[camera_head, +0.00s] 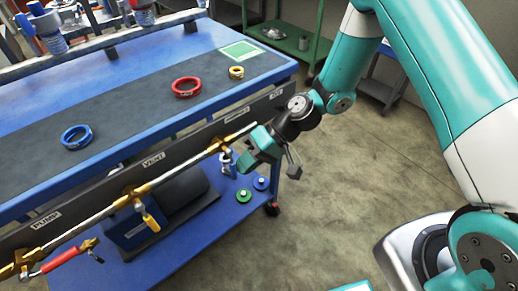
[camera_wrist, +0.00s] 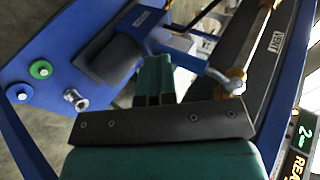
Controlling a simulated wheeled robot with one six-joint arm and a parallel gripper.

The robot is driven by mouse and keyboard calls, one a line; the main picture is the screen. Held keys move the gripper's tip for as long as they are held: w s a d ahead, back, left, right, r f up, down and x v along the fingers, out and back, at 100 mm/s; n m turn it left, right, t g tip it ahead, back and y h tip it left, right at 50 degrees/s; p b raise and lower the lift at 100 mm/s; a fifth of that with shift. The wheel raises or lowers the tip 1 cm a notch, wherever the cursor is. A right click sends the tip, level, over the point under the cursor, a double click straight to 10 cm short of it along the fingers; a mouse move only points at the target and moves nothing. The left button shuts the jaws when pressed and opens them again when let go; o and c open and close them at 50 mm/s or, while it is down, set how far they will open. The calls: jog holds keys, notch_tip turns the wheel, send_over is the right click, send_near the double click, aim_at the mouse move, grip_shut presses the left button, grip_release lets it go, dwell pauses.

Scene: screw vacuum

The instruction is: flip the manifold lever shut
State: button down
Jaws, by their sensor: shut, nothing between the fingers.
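The manifold pipe (camera_head: 188,157) runs along the bench front with brass valves. Near my gripper, under a small label too blurred to read surely, a blue and pale part (camera_head: 228,163) hangs below the pipe, partly hidden; it looks like the manifold lever.
The VENT valve has a yellow handle (camera_head: 150,219) hanging down; the PUMP valve has a red handle (camera_head: 66,259) slanting along the pipe. A dark pump (camera_head: 185,190) and green (camera_head: 244,195) and blue (camera_head: 261,183) discs sit on the lower shelf. Rings lie on the bench top. Open floor lies right.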

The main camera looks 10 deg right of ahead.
jog(key=p+v, duration=0.2)
jog(key=v, duration=1.5)
jog(key=shift+r, duration=0.15)
jog(key=shift+w+d, duration=0.1)
